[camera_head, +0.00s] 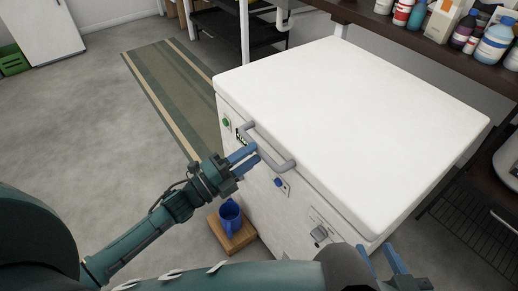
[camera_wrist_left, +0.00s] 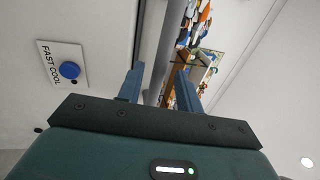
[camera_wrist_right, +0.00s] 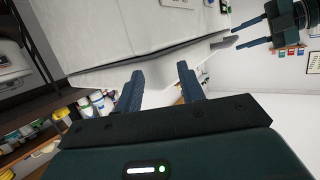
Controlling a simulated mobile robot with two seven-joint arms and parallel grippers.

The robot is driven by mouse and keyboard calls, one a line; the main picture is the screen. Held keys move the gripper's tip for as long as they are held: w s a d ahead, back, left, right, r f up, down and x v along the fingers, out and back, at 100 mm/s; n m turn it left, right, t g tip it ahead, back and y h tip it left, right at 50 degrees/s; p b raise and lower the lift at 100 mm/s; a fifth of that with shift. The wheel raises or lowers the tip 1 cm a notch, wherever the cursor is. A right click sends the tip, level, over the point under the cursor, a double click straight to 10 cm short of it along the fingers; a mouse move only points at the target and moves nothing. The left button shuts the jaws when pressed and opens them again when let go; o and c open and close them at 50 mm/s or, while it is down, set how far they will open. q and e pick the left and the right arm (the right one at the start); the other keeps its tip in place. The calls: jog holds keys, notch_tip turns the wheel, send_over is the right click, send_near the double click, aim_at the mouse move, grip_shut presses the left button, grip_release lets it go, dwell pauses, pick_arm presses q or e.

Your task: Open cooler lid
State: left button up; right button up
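The white cooler (camera_head: 340,120) stands in the middle of the head view with its flat lid (camera_head: 350,115) down. A grey bar handle (camera_head: 268,150) is fixed along the lid's front edge. My left gripper (camera_head: 243,157) is at the handle's front side. In the left wrist view its two fingers (camera_wrist_left: 160,88) are apart, with the grey handle bar (camera_wrist_left: 165,45) running between them; I see no firm contact. My right gripper (camera_head: 385,262) is low at the cooler's near front corner. In the right wrist view its fingers (camera_wrist_right: 158,88) are apart with nothing between them.
A shelf (camera_head: 440,50) with several bottles and boxes runs behind the cooler. A black wire rack (camera_head: 470,220) stands at right. A blue mug (camera_head: 230,215) sits on a wooden block (camera_head: 238,238) by the cooler's front. The floor at left, with a striped rug (camera_head: 175,85), is mostly free.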

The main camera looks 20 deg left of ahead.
aim_at(259, 150)
pick_arm(q)
jog(key=shift+x, duration=1.65)
grip_shut()
